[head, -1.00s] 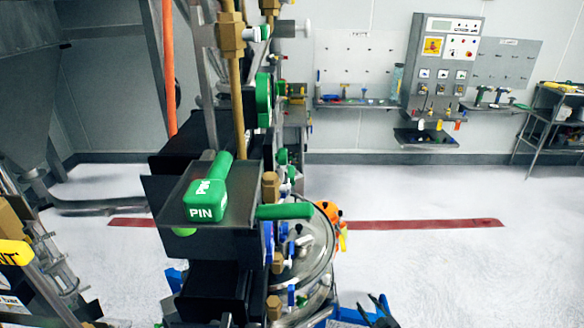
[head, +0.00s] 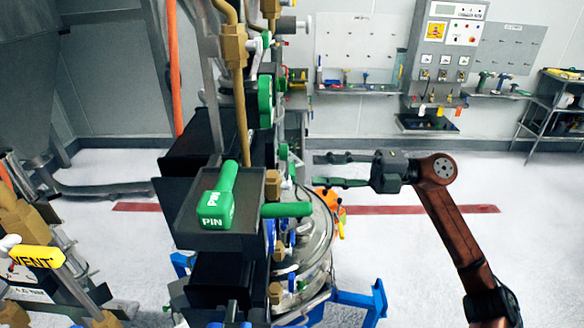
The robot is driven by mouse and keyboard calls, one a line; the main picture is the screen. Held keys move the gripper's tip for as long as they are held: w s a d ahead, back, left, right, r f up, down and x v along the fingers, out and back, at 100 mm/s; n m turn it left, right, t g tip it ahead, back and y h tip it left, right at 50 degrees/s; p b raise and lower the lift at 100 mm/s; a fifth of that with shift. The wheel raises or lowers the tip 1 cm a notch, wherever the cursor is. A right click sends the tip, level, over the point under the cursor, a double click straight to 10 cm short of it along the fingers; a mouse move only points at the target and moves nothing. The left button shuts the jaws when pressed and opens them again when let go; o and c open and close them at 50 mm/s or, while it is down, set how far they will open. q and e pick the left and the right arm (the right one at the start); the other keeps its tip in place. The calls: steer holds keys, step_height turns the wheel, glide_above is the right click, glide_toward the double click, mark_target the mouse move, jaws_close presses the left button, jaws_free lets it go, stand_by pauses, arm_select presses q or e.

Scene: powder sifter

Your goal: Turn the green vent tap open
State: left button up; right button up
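A green lever handle (head: 287,210) sticks out to the right from the side of the dark machine column. A green handle marked PIN (head: 217,205) stands in a dark box to its left. A yellow handle marked VENT (head: 36,256) is at the far left edge. I cannot tell for certain which green handle is the vent tap. My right gripper (head: 318,170) is open and empty, its two fingers pointing left, above and to the right of the side lever in the picture and apart from it. My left gripper is not in view.
A round steel vessel (head: 318,245) with small fittings sits below, on a blue frame (head: 362,300). An orange item (head: 330,202) lies behind the vessel. Open floor is to the right.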

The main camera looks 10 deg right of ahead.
mark_target(292, 171)
steer(key=shift+p+x, duration=1.15)
steer(key=shift+x, duration=2.6)
steer(key=shift+c, duration=0.3)
steer(key=shift+f, duration=0.1)
jaws_close()
